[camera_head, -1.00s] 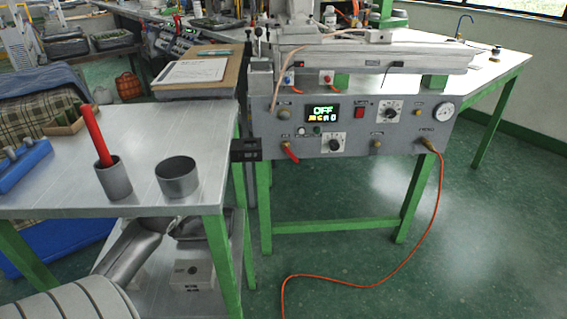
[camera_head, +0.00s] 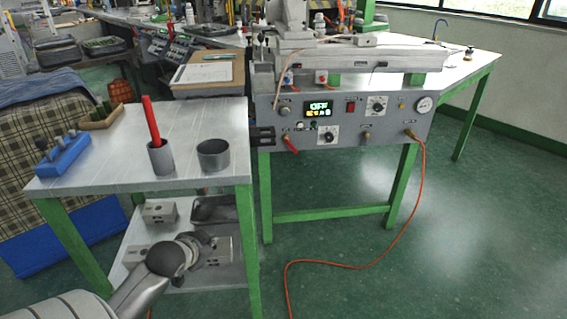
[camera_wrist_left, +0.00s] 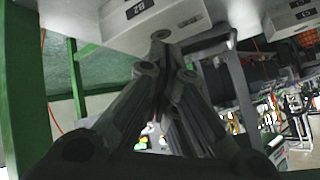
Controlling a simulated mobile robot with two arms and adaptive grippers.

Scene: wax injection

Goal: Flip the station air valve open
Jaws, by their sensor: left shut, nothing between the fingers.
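The grey wax station panel (camera_head: 345,133) is at the upper middle of the head view, under the injector. Its red lever (camera_head: 291,144) sits at the lower left of the panel and angles down to the right; I take it as the air valve. My left gripper (camera_head: 209,243) is low at the left bench's lower shelf, well below and left of the lever, and partly hidden by its own wrist. In the left wrist view its fingers (camera_wrist_left: 162,45) are together and empty, near grey labelled boxes. The lever is not identifiable there. My right gripper is not in view.
The left bench (camera_head: 110,172) carries a grey cup (camera_head: 161,158) with a red stick, an empty grey cup (camera_head: 213,155) and a blue rack (camera_head: 64,155). Blocks and a tray (camera_head: 213,209) lie on its lower shelf. An orange hose (camera_head: 421,190) runs to the floor. Floor at right is clear.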

